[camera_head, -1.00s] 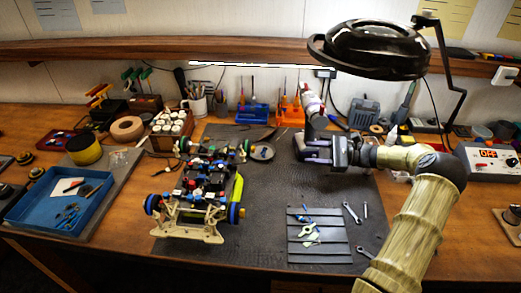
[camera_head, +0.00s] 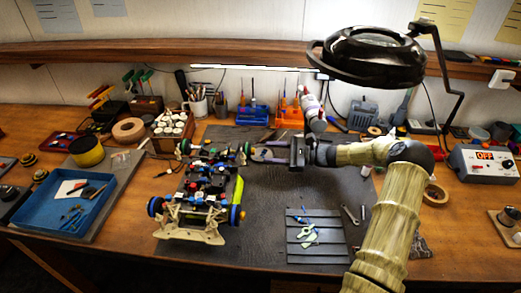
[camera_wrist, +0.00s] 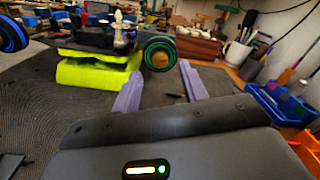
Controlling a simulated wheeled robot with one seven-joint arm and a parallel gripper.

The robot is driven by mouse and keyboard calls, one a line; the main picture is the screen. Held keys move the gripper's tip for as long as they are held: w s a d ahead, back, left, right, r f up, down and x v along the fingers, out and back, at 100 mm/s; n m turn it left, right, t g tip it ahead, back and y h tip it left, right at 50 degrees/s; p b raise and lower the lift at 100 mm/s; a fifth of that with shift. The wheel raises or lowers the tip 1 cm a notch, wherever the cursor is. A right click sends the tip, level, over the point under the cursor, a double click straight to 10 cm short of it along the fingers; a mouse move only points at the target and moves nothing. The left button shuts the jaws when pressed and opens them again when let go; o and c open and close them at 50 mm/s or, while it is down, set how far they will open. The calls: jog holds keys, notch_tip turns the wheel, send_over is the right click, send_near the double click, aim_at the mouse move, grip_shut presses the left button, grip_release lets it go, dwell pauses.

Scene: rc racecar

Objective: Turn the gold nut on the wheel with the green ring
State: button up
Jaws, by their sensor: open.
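The RC car chassis (camera_head: 205,185) stands on the dark mat. Its far right wheel with the green ring (camera_head: 246,148) faces my gripper (camera_head: 258,154), which is open and empty just to its right. In the wrist view the green-ringed wheel (camera_wrist: 161,47) lies ahead, between and beyond the two purple fingertips of my gripper (camera_wrist: 160,77). The gold nut (camera_wrist: 160,59) shows at the wheel's centre, apart from the fingers. In the head view the nut is too small to make out. Another wheel with a green ring (camera_head: 184,146) is at the far left of the car.
The near wheels carry blue rings (camera_head: 236,215). A yellow-green side piece (camera_wrist: 95,70) of the car is left of the fingers in the wrist view. A blue tool holder (camera_head: 254,114) stands behind. A grey slatted tray (camera_head: 318,258) lies in front. The lamp (camera_head: 370,52) hangs overhead.

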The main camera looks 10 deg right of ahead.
aim_at(253, 152)
jog(key=shift+p+x, duration=0.3)
jog(key=shift+x, duration=1.8)
grip_shut()
